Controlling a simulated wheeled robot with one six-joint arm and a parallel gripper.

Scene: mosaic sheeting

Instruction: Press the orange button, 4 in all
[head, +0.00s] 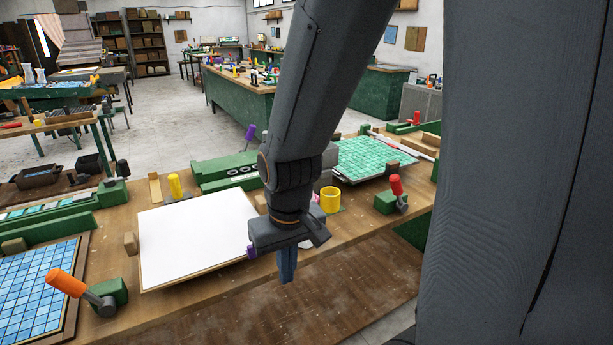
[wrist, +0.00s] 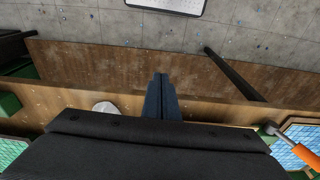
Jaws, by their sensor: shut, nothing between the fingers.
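I cannot make out a clear orange button in either view. The orange thing I see is an orange lever handle (head: 66,283) on a green block at the bench's left front, which also shows at the lower right of the wrist view (wrist: 305,155). My gripper (head: 287,272) points down near the bench's front edge, right of the white board (head: 195,238) and well away from the orange handle. Its fingers are shut together and empty, also in the wrist view (wrist: 161,82). My arm hides part of the bench behind it.
A red-handled lever (head: 396,186), a yellow cup (head: 330,199) and a green tile sheet (head: 372,158) stand to the right. A blue tile panel (head: 30,290) lies far left. A yellow cylinder (head: 175,186) stands behind the white board. Bare wood shows along the bench front.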

